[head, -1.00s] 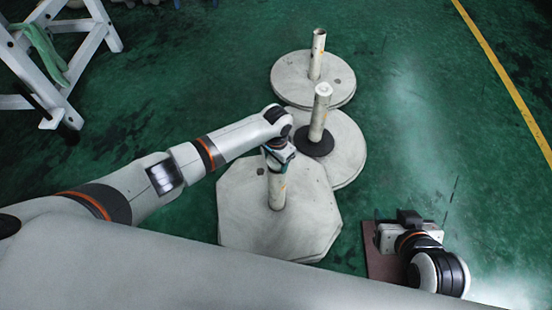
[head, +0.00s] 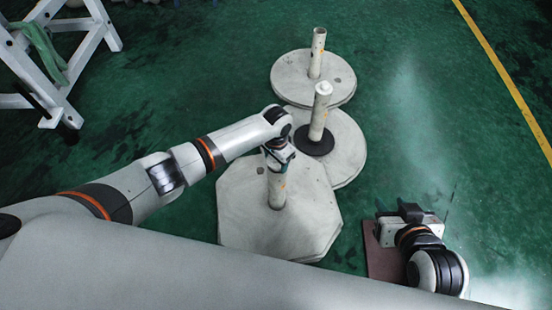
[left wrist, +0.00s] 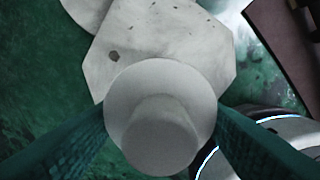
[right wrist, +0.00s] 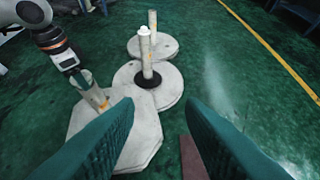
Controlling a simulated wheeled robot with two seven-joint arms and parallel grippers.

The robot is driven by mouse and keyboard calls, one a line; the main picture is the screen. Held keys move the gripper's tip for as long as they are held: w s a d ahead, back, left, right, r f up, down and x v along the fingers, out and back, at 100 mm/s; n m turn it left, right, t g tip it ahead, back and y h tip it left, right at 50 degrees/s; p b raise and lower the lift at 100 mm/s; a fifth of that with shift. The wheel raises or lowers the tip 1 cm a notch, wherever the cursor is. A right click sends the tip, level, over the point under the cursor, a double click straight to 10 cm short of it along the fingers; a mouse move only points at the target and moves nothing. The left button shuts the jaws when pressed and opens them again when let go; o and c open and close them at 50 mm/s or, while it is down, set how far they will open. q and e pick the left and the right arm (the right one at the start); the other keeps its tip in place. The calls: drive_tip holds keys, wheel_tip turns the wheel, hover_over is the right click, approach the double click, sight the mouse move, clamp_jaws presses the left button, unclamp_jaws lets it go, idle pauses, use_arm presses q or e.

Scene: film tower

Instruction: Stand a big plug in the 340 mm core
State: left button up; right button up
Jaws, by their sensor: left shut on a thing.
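A white plug (left wrist: 160,115) with a wide round flange and a narrower boss sits between the fingers of my left gripper (head: 278,158), which is shut on it. The gripper is at the top of the nearest core (head: 277,190), also in the right wrist view (right wrist: 95,98). The plug hides the core's mouth, so I cannot tell whether it is seated. The middle core (head: 319,118) carries a white plug (head: 323,88) in its top. The far core (head: 317,57) has an open top. My right gripper (right wrist: 160,105) is open and empty. Core lengths cannot be read.
A black ring (head: 303,140) surrounds the middle core's foot. A brown board (head: 383,262) lies under my right gripper. A white trestle (head: 95,22) stands far left.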

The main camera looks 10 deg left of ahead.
use_arm(q)
drive_tip(key=shift+f, duration=0.2)
use_arm(e)
drive_tip(key=shift+w+a+r+t, duration=0.25)
drive_tip(key=shift+w+r+t, duration=0.05)
drive_tip(key=shift+w, duration=0.05)
use_arm(q)
drive_tip(key=shift+f, duration=0.1)
use_arm(e)
drive_tip(key=shift+w+a+r, duration=0.1)
drive_tip(key=shift+w+r, duration=0.1)
drive_tip(key=shift+r, duration=0.05)
use_arm(q)
drive_tip(key=o, duration=1)
drive_tip(key=shift+o, duration=0.2)
use_arm(e)
drive_tip(key=shift+t, duration=0.3)
